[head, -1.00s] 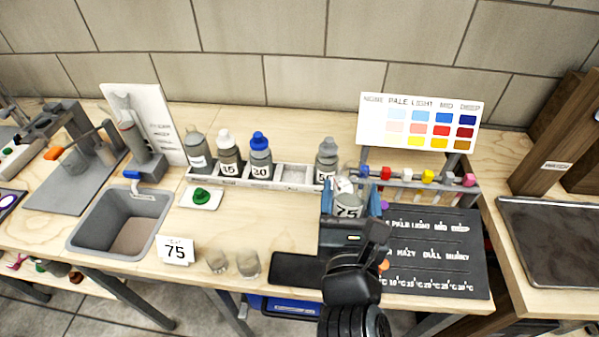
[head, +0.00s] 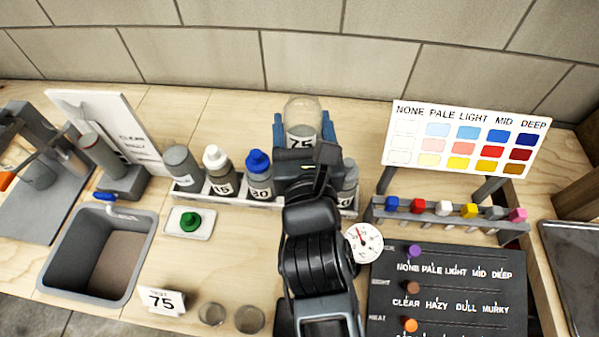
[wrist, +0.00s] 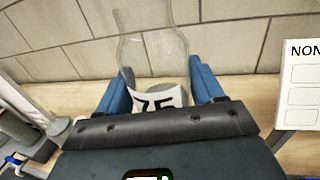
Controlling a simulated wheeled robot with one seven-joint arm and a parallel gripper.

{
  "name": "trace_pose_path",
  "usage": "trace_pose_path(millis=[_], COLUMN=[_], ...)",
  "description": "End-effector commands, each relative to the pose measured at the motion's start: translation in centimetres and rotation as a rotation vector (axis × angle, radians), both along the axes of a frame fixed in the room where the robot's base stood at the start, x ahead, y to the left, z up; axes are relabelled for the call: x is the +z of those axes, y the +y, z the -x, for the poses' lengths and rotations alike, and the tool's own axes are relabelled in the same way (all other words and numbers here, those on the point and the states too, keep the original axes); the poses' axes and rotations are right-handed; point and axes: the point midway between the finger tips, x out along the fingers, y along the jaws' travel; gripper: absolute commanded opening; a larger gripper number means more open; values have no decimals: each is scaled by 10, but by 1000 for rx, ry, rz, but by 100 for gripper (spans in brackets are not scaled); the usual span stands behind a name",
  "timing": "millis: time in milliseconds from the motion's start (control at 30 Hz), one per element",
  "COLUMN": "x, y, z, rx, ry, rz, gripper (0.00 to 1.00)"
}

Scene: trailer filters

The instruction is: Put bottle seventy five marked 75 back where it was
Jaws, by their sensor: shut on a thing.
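Bottle 75 (head: 304,115) is a clear bottle with a white label marked 75. My gripper (head: 304,140) is shut on it, with blue fingers on either side. The bottle is upright and appears above or behind the rack, in front of the tiled wall. In the wrist view, bottle 75 (wrist: 152,55) stands between the blue fingers, its label partly hidden by my gripper. The white rack (head: 190,190) holds several bottles. My gripper and arm hide the part of the rack right of the blue-capped bottle (head: 259,175), including the slot seen empty earlier.
A grey-capped bottle (head: 349,180) stands at the rack's right end, close beside my arm. A green stopper (head: 190,221) lies on a white dish. A card marked 75 (head: 161,301), two glasses, a sink (head: 100,255) and a colour chart (head: 465,140) are around.

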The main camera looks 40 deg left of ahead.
Motion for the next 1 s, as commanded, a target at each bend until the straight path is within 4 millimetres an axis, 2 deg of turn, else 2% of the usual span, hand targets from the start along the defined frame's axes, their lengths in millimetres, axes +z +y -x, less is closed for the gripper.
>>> trace_pose_path(millis=[133,367,500,700,833,1000], x=[-11,-49,-88,-122,-136,-142], y=[0,0,0,0,0,0], z=[0,0,0,0,0,0], rx=[0,0,1,1,1,1], ry=[-1,-2,-1,-1,-1,-1], rz=[1,4,3,0,0,-1], gripper=[18,18,18,18,18,18])
